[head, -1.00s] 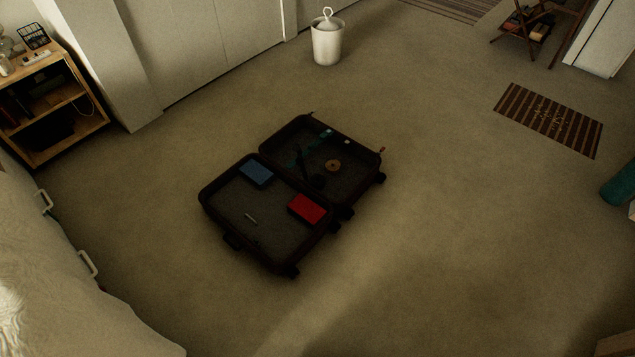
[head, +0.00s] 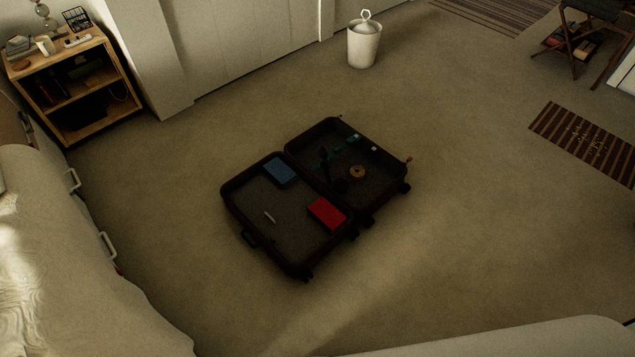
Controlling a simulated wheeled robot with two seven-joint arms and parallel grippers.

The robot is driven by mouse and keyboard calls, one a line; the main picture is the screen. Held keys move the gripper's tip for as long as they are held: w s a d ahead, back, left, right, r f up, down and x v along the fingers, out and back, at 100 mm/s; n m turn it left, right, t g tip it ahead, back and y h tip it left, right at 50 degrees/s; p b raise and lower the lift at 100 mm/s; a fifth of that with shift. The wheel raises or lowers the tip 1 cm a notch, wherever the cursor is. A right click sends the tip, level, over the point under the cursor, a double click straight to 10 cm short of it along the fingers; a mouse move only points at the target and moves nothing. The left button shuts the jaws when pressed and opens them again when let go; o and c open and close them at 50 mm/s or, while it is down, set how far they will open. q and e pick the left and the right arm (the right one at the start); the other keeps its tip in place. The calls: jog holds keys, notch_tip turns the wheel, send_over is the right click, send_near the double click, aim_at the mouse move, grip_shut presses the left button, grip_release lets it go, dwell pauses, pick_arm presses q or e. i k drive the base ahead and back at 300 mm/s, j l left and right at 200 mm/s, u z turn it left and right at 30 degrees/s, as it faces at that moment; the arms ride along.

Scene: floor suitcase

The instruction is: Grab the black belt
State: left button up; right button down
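An open dark suitcase (head: 233,208) lies flat on the carpet in the middle of the head view. In its far half is a dark shape (head: 340,186) near the hinge side, which may be the black belt; it is too dim to be sure. A tan ring-shaped item (head: 357,172) lies beside it. The near half holds a blue item (head: 281,171), a red item (head: 327,212) and a small pale stick-like item (head: 269,217). Neither of my grippers is in view.
A wooden shelf (head: 112,68) stands at the upper left, beside white cabinet doors. A white bin (head: 363,48) stands behind the suitcase. A striped mat (head: 580,142) lies at the right. A white-covered bed or couch (head: 60,250) fills the lower left. Carpet around the suitcase is clear.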

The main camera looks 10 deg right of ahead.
aim_at(340, 185)
jog(key=i+l+u, duration=0.3)
jog(key=l, duration=0.3)
jog(key=i+l+u, duration=0.25)
jog(key=l, duration=0.4)
jog(key=i+l+u, duration=0.15)
jog(key=l, duration=0.2)
